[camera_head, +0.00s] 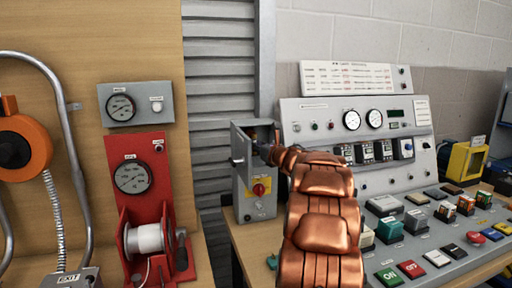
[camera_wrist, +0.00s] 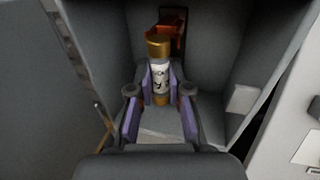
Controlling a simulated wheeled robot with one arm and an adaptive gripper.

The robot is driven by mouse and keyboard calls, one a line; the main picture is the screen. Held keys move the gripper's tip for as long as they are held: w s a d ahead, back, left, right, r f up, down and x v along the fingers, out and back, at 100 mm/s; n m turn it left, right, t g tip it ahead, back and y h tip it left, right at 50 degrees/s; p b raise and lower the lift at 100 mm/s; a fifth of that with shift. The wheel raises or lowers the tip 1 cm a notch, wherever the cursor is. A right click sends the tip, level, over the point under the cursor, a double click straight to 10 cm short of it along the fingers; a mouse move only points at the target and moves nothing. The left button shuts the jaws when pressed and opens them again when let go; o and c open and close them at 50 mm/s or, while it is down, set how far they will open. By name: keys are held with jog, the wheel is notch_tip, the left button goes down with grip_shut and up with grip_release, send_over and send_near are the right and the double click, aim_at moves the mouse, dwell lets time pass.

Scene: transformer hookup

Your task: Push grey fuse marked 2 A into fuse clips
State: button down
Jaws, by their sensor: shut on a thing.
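The fuse (camera_wrist: 159,72) has brass-coloured end caps and a pale body with dark print, which I cannot read clearly. It stands upright between the fingers of my gripper (camera_wrist: 160,90), which is shut on it. An orange-copper fuse clip (camera_wrist: 172,30) shows just behind the top cap in the wrist view. I cannot tell whether the fuse touches it, and any lower clip is hidden. The gripper is inside an open grey box (camera_head: 258,204). In the head view my arm hides the fuse and most of the box opening.
The box's open door (camera_head: 240,147) stands on the left. A red rotary switch (camera_head: 259,189) is on the box front. A sloped control panel (camera_head: 365,120) with gauges stands to the right. Box walls closely flank my gripper.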

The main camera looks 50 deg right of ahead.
jog(key=shift+w+d, duration=0.25)
jog(key=shift+w, duration=0.25)
jog(key=shift+w+d, duration=0.25)
jog(key=shift+w, duration=0.2)
dwell(0.4)
jog(key=c, duration=1)
grip_release()
jog(key=shift+s+a+f+b, duration=0.1)
jog(key=shift+s+a+b, duration=0.2)
jog(key=shift+s+b, duration=0.3)
jog(key=shift+s+a+f+b, duration=0.1)
jog(key=shift+s+a+b, duration=0.15)
jog(key=shift+s+b, duration=0.35)
jog(key=shift+s+a+r+b, duration=0.2)
jog(key=shift+s+a+b, duration=0.45)
jog(key=shift+s+b, duration=0.3)
